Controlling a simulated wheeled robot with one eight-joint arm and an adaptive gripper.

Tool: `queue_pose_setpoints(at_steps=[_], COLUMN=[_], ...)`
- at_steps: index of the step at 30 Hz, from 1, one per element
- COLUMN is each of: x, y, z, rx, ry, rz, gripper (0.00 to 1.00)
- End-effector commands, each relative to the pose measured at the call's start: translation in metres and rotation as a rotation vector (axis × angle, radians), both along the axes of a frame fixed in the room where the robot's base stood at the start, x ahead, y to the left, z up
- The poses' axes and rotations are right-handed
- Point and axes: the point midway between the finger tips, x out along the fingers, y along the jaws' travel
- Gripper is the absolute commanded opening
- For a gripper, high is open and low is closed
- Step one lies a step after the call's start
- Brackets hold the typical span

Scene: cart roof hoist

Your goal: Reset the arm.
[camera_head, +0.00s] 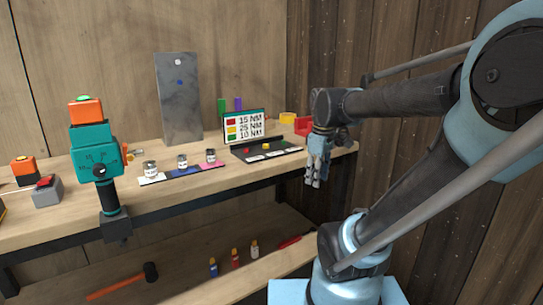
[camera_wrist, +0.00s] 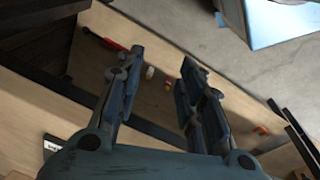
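My arm stands at the right of the head view, reaching up and then left toward the right end of the workbench. My gripper (camera_head: 316,172) points down just in front of the bench's front edge at that end. In the wrist view my gripper (camera_wrist: 160,68) has its two fingers spread wide apart with nothing between them. Below the fingers lie the lower shelf and the floor.
The workbench (camera_head: 235,178) carries a teal-orange tool (camera_head: 95,150), a metal plate (camera_head: 178,98), a torque sign (camera_head: 244,126), small jars on coloured mats and a dark tray (camera_head: 268,148). The lower shelf holds a hammer (camera_head: 125,281), small bottles and a red tool (camera_wrist: 102,39).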

Motion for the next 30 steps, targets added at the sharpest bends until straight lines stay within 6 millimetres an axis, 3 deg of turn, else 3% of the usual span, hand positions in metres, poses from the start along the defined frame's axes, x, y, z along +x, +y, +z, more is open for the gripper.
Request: queue_pose_setpoints(at_steps=[9, 15, 27, 29, 30], x=[-0.069, -0.094, -0.102, -0.102, -0.101], y=[-0.03, -0.039, -0.04, -0.04, -0.04], z=[-0.073, -0.107, -0.118, -0.118, -0.117], rx=[0.071, 0.109, 0.124, 0.123, 0.123], ry=[-0.036, -0.053, -0.059, -0.059, -0.057], rz=[-0.545, -0.784, -0.869, -0.868, -0.866], gripper=[0.35, 0.35, 0.35, 0.45, 0.45])
